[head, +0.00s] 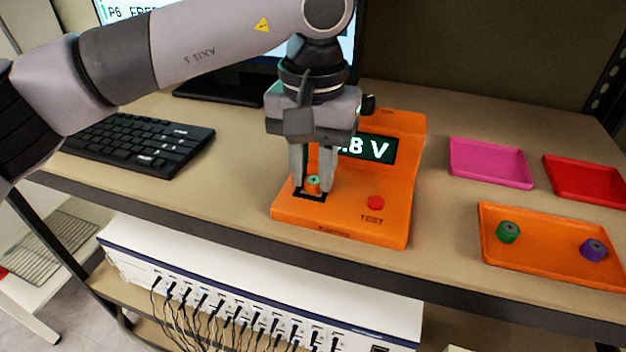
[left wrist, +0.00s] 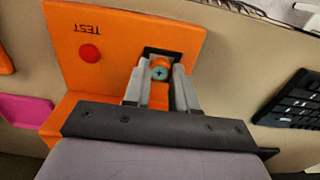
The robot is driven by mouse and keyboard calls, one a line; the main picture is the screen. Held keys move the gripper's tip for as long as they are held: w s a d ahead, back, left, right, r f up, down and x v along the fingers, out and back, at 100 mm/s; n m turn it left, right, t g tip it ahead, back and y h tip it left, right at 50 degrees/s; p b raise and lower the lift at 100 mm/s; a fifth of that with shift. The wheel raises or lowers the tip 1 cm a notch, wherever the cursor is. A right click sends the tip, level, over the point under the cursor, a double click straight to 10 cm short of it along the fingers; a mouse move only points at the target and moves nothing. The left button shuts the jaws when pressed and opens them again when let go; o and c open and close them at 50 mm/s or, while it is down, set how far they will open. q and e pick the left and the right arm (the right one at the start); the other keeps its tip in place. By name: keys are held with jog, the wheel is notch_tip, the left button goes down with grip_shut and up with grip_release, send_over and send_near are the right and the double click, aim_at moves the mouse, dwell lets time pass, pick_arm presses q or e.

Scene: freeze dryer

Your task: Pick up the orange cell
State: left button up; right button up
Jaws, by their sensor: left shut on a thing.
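The orange cell (head: 313,185) stands upright at the dark slot of the orange tester (head: 340,225), with its teal-marked top facing up. My left gripper (head: 314,186) points down over the slot, with one finger on each side of the cell, shut on it. In the left wrist view the cell (left wrist: 159,72) shows between the two fingertips (left wrist: 159,85), in front of the slot. Its lower part is hidden, so I cannot tell whether it is still seated. My right gripper is not in view.
The tester has a red button (head: 375,203) and a display (head: 368,148) reading ".8 V", partly hidden. To the right lie a pink tray (head: 490,163), a red tray (head: 590,182) and an orange tray (head: 550,265) holding a green cell (head: 508,232) and a purple cell (head: 593,250). A keyboard (head: 140,143) lies left.

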pick_arm(q)
jog(key=shift+r, duration=0.1)
dwell(0.3)
jog(key=shift+r+p, duration=1.95)
jog(key=shift+r, duration=0.5)
